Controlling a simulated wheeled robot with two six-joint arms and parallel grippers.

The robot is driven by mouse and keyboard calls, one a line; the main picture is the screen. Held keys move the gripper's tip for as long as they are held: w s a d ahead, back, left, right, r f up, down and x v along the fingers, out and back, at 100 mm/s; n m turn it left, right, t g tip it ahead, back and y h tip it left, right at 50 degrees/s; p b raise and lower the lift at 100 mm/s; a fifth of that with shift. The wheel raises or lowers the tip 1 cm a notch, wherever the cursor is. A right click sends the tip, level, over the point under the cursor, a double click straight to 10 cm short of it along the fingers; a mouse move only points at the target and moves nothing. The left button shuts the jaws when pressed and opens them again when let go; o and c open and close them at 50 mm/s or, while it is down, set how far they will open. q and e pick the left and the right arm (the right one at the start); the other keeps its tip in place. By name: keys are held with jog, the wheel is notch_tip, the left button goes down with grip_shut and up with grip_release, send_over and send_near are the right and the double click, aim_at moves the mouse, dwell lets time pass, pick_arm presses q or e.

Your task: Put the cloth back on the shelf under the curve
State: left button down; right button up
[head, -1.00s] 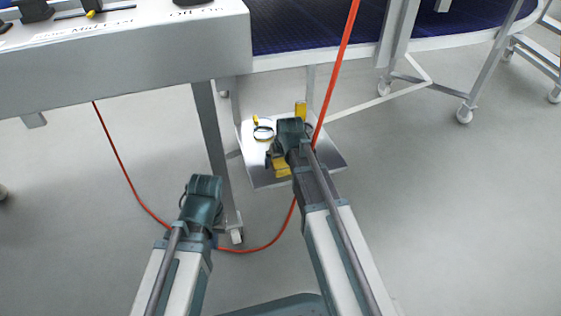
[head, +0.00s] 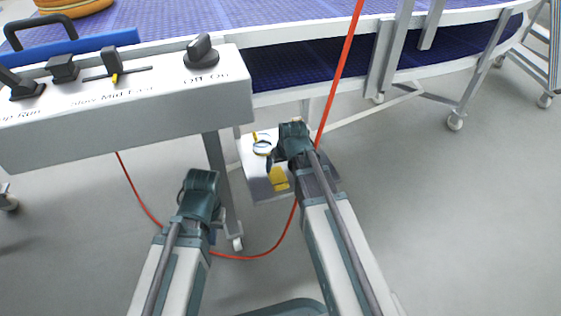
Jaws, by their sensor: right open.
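The shelf (head: 268,194) is a small metal plate low under the curved conveyor. A yellow piece (head: 279,180), possibly the cloth, shows on or just above it, below my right gripper. My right gripper (head: 276,161) is open over the shelf, and its wrist hides part of the plate. I cannot tell whether its jaws touch the yellow piece. My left gripper (head: 196,228) hangs to the left of the shelf, near the stand's leg; its jaws are mostly hidden behind its wrist.
A round ring-shaped item (head: 262,148) is on the shelf's back left. A red hose (head: 340,72) passes close to my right wrist. Open floor (head: 420,220) lies to the right.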

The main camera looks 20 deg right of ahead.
pick_arm(q)
jog(key=shift+r, duration=0.55)
pick_arm(e)
jog(key=s+a+n+g, duration=0.1)
jog(key=s+a+g, duration=0.1)
jog(key=s+a, duration=0.4)
jog(key=s+a+n+g+h, duration=0.1)
jog(key=s+a+n+g, duration=0.1)
jog(key=s+a, duration=0.5)
jog(key=s, duration=0.6)
jog(key=shift+a+f+g+h, duration=0.2)
jog(key=shift+g+h, duration=0.1)
jog(key=shift+g, duration=0.1)
jog(key=shift+s, duration=0.1)
